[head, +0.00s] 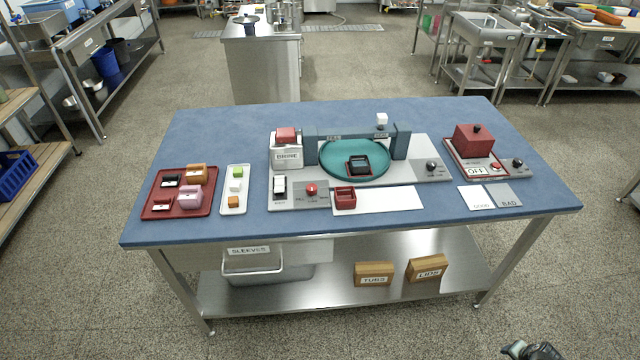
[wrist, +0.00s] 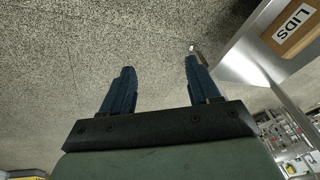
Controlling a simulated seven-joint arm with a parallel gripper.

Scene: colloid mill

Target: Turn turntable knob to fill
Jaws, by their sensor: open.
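The teal round turntable (head: 330,172) sits on a light grey base on the blue table, with a dark square piece (head: 359,165) on it. I cannot tell which knob is the turntable's or where either points. My gripper (wrist: 157,66) is open and empty over the floor in the wrist view, away from both knobs. Part of my arm shows at the head view's bottom right.
A grey-blue arch (head: 400,142) spans the turntable. A BRINE box (head: 287,155) stands left and a red box marked OFF (head: 473,138) right. A red tray (head: 180,208) holds several pieces. The LIDS box (head: 427,268) is on the lower shelf. The table's front edge lies between my gripper and the knobs.

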